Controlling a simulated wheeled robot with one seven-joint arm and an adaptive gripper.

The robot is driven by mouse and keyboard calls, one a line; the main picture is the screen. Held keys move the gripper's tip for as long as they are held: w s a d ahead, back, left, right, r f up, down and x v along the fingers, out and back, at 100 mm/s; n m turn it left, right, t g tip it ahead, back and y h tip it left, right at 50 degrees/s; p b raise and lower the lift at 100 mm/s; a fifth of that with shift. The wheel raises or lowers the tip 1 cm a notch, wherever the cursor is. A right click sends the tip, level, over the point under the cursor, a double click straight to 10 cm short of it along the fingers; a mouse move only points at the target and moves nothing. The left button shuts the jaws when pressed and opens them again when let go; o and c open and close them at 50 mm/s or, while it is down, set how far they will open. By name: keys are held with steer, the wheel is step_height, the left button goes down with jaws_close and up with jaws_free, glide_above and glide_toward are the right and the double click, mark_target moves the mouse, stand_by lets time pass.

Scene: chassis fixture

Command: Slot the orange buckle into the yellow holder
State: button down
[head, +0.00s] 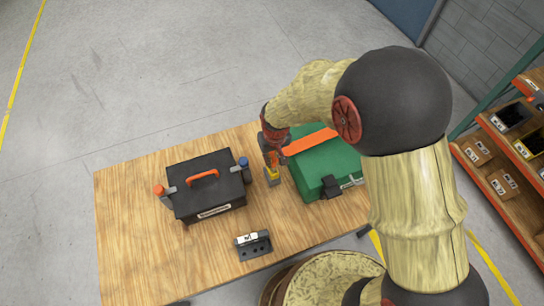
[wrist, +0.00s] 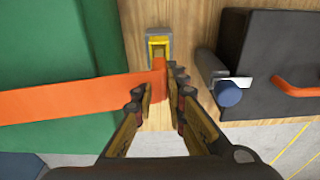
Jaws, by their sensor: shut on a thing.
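An orange strap crosses the green case (head: 328,168), and its end, the orange buckle (wrist: 159,78), sits between my fingers. My gripper (wrist: 161,92) is shut on this buckle; the fingertips press at its sides. In the head view my gripper (head: 273,152) is at the left edge of the green case, partly hidden by my arm.
A black toolbox (head: 207,190) with an orange handle stands left of the holder. A blue-capped cylinder (wrist: 228,93) juts from its side near my gripper. A small dark block (head: 253,245) lies at the front of the wooden table (head: 130,235). Shelves with boxes stand at right.

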steer(key=shift+f+b, duration=0.8)
steer(key=shift+f, duration=0.5)
steer(key=c, duration=1.8)
jaws_free()
steer(key=shift+o, duration=0.3)
steer(key=r, duration=0.4)
steer(key=s+r, duration=0.1)
steer(key=r, duration=0.7)
steer(key=shift+s+d, duration=0.2)
steer(key=shift+d, duration=0.15)
steer(key=shift+f, duration=0.1)
